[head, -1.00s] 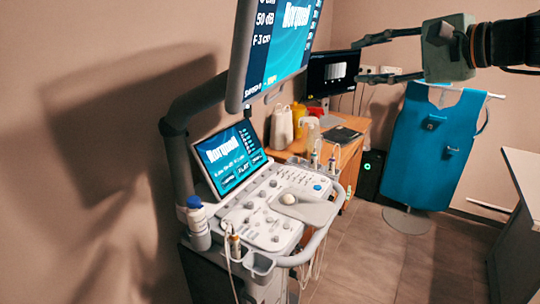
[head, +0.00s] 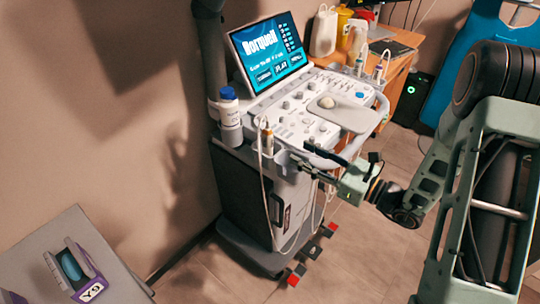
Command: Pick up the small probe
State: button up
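A small probe (head: 266,138) with a tan band and a pale cable stands upright in a holder at the near left corner of the ultrasound console (head: 290,128). Two more probes, one with a purple part (head: 378,70) and one with a green part (head: 358,64), stand in holders at the console's far right side. Which one is meant by "small" I cannot be sure. My gripper (head: 304,157) is at the console's front edge, to the right of the tan-banded probe and apart from it. Its fingers look spread, with nothing visible between them.
A bottle with a blue cap (head: 228,106) stands in a cup holder left of the tan-banded probe. The console's tilted screen (head: 268,52) is behind the keys. A wooden desk (head: 392,84) is at the back. A grey cabinet (head: 75,265) is at the lower left.

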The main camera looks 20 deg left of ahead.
aim_at(272, 141)
jog(key=shift+s+a+f+m, duration=0.2)
jog(key=shift+a+f+m, duration=0.1)
jog(key=shift+f, duration=0.1)
jog(key=x, duration=1)
jog(key=shift+w+a, duration=0.1)
jog(key=shift+a, duration=0.15)
jog(key=shift+c, duration=0.3)
grip_shut()
jog(key=shift+r, duration=0.1)
